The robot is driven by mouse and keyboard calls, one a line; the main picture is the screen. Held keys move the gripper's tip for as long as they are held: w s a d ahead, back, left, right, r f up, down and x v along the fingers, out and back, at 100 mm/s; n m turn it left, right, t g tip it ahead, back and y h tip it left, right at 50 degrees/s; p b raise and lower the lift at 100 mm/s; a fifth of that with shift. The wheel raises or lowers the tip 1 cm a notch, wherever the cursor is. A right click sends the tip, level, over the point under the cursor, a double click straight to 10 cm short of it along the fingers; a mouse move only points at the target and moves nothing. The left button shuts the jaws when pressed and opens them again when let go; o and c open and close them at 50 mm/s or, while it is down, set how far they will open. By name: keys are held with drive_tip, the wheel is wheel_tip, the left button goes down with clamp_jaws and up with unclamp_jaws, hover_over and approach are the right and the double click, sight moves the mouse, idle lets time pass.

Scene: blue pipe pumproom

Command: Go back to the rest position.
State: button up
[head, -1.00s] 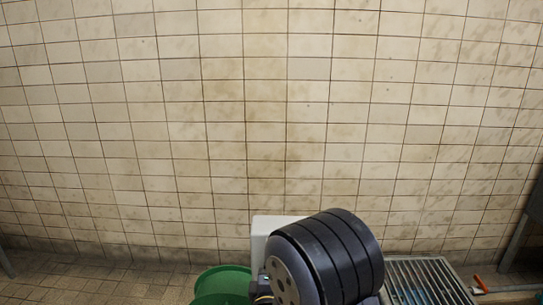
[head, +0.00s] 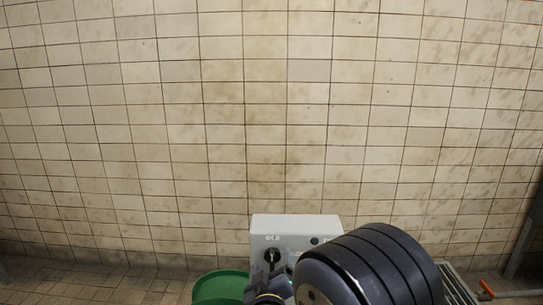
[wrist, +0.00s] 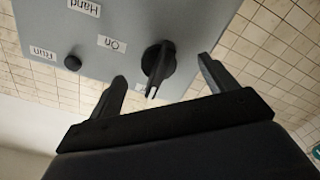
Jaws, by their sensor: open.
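My gripper (wrist: 162,72) is open and empty in the wrist view. Its two dark fingers stand apart, with the black rotary knob (wrist: 158,62) showing between them. Whether a finger touches the knob I cannot tell. The knob sits on a grey control box (wrist: 105,35) with white labels, among them "Hand" and "On". In the head view the box (head: 290,223) stands low in front of the tiled wall, with the knob (head: 272,256) on its face.
A green tub (head: 220,287) is on the floor left of the box. A metal grating (head: 457,283) lies to the right, partly behind my arm, with an orange-handled pipe (head: 487,290) beyond it. The tiled wall (head: 270,120) above is bare.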

drive_tip(key=m+b, duration=0.1)
drive_tip(key=m, duration=0.2)
drive_tip(key=shift+f+m+b, duration=0.1)
drive_tip(key=shift+m+b, duration=0.2)
drive_tip(key=shift+b, duration=0.05)
drive_tip(key=m+b, duration=0.1)
drive_tip(key=m, duration=0.3)
drive_tip(key=shift+d+b, duration=0.15)
drive_tip(key=shift+b, duration=0.25)
drive_tip(key=shift+s, duration=0.9)
drive_tip(key=shift+r, duration=0.2)
